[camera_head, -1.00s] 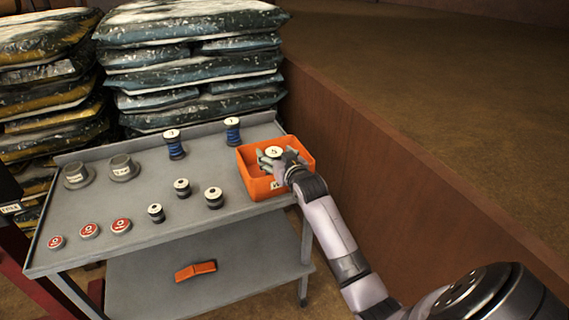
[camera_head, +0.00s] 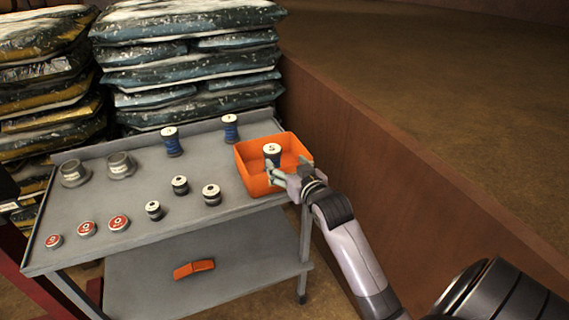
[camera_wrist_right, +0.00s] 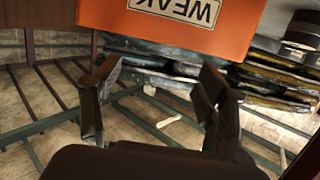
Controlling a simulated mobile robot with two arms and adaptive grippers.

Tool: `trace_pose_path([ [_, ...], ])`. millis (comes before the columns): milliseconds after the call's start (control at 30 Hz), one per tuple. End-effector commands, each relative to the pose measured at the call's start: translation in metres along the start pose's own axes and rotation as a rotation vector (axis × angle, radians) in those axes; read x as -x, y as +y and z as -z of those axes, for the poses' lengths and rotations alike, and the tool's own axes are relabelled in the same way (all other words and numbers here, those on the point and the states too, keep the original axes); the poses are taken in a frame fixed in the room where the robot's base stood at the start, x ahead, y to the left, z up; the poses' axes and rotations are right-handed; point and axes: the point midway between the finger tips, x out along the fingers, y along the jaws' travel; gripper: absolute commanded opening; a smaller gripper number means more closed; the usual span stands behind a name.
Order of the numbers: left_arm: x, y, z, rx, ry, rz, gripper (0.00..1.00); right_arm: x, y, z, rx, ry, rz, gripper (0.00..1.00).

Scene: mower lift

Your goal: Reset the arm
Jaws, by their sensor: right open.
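My right gripper (camera_head: 284,175) is open and empty at the front right edge of the orange bin (camera_head: 248,182). In the right wrist view its two fingers (camera_wrist_right: 160,98) are spread apart, with nothing between them. The bin's front wall with a label reading "WEAK" (camera_wrist_right: 180,10) shows just beyond the fingers. Inside the bin stands a blue spool with a white top (camera_head: 272,149), upright and apart from the fingers as far as I can see. My left gripper is not in view.
The bin is on a grey cart (camera_head: 130,225) with blue spools (camera_head: 173,146), small dark spools (camera_head: 211,194), red-topped discs (camera_head: 118,223) and grey round holders (camera_head: 121,165). An orange piece (camera_head: 194,268) lies on the lower shelf. A brown wall (camera_head: 350,140) runs along the right; stacked bags (camera_head: 190,60) stand behind.

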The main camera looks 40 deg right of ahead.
Motion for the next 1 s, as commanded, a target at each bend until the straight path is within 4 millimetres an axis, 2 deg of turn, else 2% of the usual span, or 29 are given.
trace_pose_path([
  [267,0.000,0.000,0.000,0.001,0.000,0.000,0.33,0.000,-0.001,-0.001,0.001,-0.004,0.001,0.67],
  [367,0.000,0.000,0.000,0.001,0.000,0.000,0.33,0.007,-0.009,-0.017,0.015,-0.050,0.014,0.67],
  [467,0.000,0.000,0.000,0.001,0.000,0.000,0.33,0.028,-0.029,-0.053,0.052,-0.166,0.044,0.67],
  [567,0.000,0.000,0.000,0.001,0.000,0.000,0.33,0.066,-0.056,-0.105,0.108,-0.342,0.091,0.67],
  [600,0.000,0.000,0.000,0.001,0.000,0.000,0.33,0.086,-0.066,-0.126,0.131,-0.418,0.111,0.67],
  [700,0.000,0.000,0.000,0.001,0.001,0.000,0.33,0.131,-0.084,-0.165,0.180,-0.576,0.154,0.67],
  [800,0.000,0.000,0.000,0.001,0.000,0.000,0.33,0.171,-0.096,-0.191,0.215,-0.699,0.187,0.67],
  [1000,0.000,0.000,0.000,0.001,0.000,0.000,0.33,0.237,-0.110,-0.224,0.267,-0.888,0.244,0.67],
])
